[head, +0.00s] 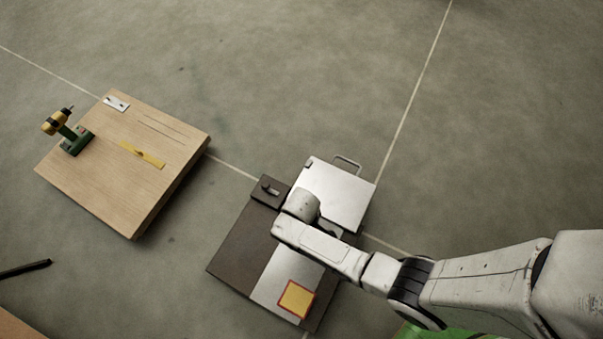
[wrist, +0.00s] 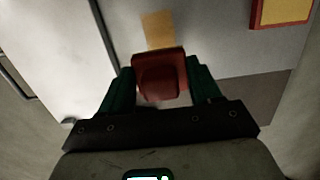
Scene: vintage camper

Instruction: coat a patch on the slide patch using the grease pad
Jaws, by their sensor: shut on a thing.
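My gripper (wrist: 162,84) is shut on a red block (wrist: 158,60), which I take to be the grease pad. Its green fingers stand on both sides of the block. A tan patch (wrist: 157,29) on a pale surface runs out from under the block's far edge, so part of it is hidden. I take this to be the slide patch. I cannot tell whether the block touches the surface. A yellow square with a red border lies apart at the upper right of the wrist view (wrist: 284,12). It also shows in the head view (head: 296,299); there my arm hides the gripper.
A pale metal strip (head: 273,283) crosses the dark board (head: 241,246). A white box (head: 340,190) with a wire handle adjoins it. At left, a wooden bench (head: 110,190) bears a drill (head: 70,135) and a yellow strip (head: 142,154). Open floor lies behind.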

